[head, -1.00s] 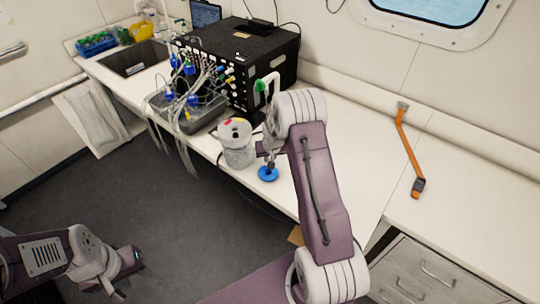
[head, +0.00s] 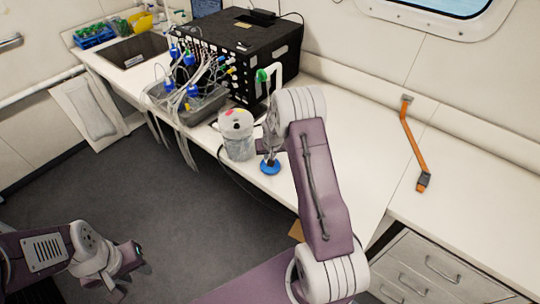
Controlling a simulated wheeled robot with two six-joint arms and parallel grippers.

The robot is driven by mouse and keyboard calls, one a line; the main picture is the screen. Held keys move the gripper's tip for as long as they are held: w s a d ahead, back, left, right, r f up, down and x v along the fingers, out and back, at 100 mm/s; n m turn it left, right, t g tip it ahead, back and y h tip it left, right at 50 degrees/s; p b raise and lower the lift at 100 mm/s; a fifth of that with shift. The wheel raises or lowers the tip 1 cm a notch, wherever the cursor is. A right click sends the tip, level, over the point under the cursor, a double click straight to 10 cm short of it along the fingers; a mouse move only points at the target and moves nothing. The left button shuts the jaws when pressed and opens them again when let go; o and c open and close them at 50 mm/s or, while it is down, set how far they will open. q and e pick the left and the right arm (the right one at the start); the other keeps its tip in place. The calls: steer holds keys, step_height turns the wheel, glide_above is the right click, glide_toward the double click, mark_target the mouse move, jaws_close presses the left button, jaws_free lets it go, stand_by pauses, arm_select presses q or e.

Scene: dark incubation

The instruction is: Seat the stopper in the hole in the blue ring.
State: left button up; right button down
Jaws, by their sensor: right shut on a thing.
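The blue ring (head: 270,168) shows as a small blue disc at the front edge of the white counter, right of a pale canister. My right gripper (head: 268,148) points down just above the ring and is shut on a small dark thing, probably the stopper. The stopper is too small and too covered by the gripper and wrist to make out. I cannot tell whether it touches the ring, and the ring's hole is hidden. My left gripper (head: 138,250) is low at the left over the floor, away from the counter. Its jaws are too small to read.
The pale canister (head: 237,141) stands close left of my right gripper. Behind are a grey tray (head: 205,106) with tubes and blue-capped bottles, and a black case (head: 245,45). An orange strap (head: 412,140) lies at right. The counter between case and strap is clear.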

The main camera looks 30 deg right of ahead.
steer(key=shift+s+d, duration=0.1)
steer(key=shift+s, duration=0.1)
steer(key=shift+f+b, duration=1.35)
steer(key=shift+f, duration=0.1)
steer(key=c, duration=1.3)
jaws_free()
steer(key=shift+r, duration=0.1)
steer(key=b+v, duration=0.1)
steer(key=v, duration=0.8)
steer(key=shift+w, duration=0.1)
